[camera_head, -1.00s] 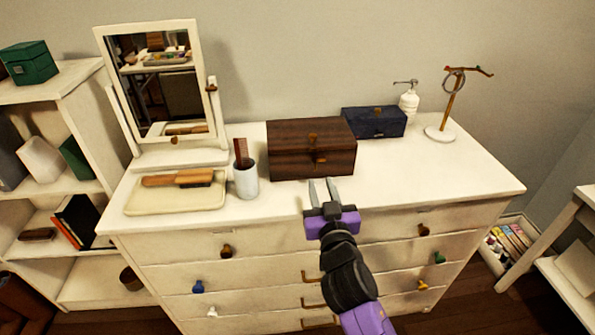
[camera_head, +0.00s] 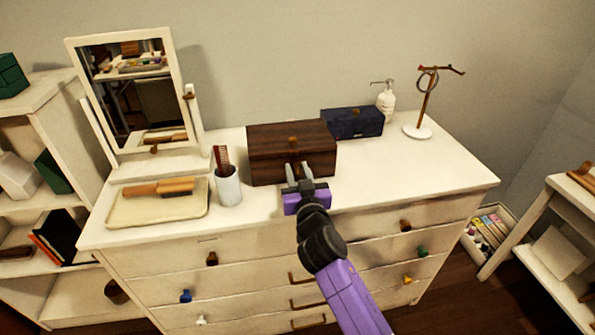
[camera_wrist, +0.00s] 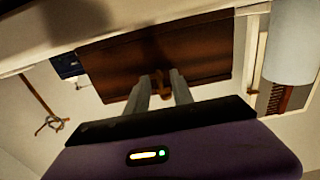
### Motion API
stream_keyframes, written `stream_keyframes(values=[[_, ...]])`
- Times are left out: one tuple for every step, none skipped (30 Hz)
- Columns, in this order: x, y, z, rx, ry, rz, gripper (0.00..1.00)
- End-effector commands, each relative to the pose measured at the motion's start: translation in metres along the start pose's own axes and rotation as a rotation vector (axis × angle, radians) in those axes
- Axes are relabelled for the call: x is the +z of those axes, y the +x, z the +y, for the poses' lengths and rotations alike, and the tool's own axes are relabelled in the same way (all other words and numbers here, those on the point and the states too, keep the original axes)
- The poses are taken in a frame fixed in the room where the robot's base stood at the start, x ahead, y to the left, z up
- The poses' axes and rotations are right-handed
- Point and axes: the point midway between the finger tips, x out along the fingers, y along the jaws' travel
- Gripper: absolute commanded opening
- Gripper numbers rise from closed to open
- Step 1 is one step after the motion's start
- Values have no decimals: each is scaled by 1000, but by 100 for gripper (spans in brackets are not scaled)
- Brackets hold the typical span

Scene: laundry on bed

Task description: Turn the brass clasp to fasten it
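The dark brown wooden box (camera_head: 262,150) stands on the white dresser with its lid down. A small brass knob (camera_head: 293,140) sits high on its front. The brass clasp (camera_wrist: 161,82) shows in the wrist view on the box front, between my fingertips; in the head view my fingers largely cover it. My gripper (camera_head: 299,168) is at the box front with its two fingers apart, one on each side of the clasp. I cannot tell whether either finger touches it. My gripper also shows in the wrist view (camera_wrist: 162,80).
A cup with a comb (camera_head: 228,186) and a tray with a brush (camera_head: 125,212) stand left of the box, before a mirror (camera_head: 135,95). A dark blue box (camera_head: 352,123), a white pump bottle (camera_head: 386,103) and a ring stand (camera_head: 418,131) are at the right.

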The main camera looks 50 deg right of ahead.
Motion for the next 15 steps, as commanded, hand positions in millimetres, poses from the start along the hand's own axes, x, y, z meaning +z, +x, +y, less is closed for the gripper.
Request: stream_keyframes(values=[[0,0,0,0,0,0,28],[0,0,0,0,0,0,24],[0,0,0,0,0,0,16],[0,0,0,0,0,0,10],[0,0,0,0,0,0,5],[0,0,0,0,0,0,0],[0,0,0,0,0,0,0],[0,0,0,0,0,0,0],[0,0,0,0,0,0,0],[0,0,0,0,0,0,0],[0,0,0,0,0,0,0],[0,0,0,0,-1,0,0],[0,0,0,0,-2,0,0],[0,0,0,0,-3,0,0],[0,0,0,0,-7,0,0]])
